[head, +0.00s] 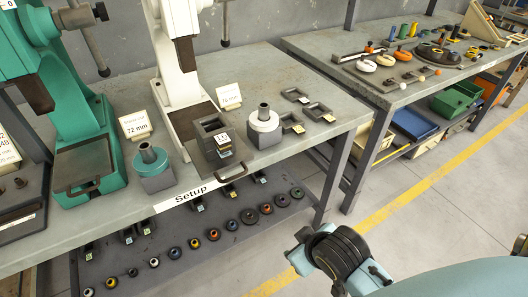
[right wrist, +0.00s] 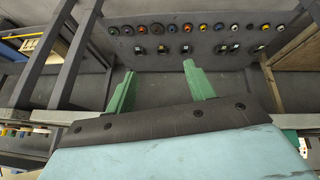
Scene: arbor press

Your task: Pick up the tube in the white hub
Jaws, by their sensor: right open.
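The white hub (head: 264,121) sits on a grey block on the bench, right of the white press. A short dark tube (head: 263,110) stands upright in its centre. Neither is identifiable in the right wrist view. My right gripper (right wrist: 158,78) shows there with its two green fingers spread wide and nothing between them. It is apart from the hub. In the head view my right arm is at the lower right, off the bench's front, and its fingers cannot be made out. My left gripper is not in view.
A teal hub (head: 148,158) with a tube stands on another block to the left. The white press (head: 180,50) and green press (head: 85,130) rise behind. Dark trays (head: 318,110) lie right of the white hub. The lower shelf (head: 225,215) carries several rings. The floor before the bench is clear.

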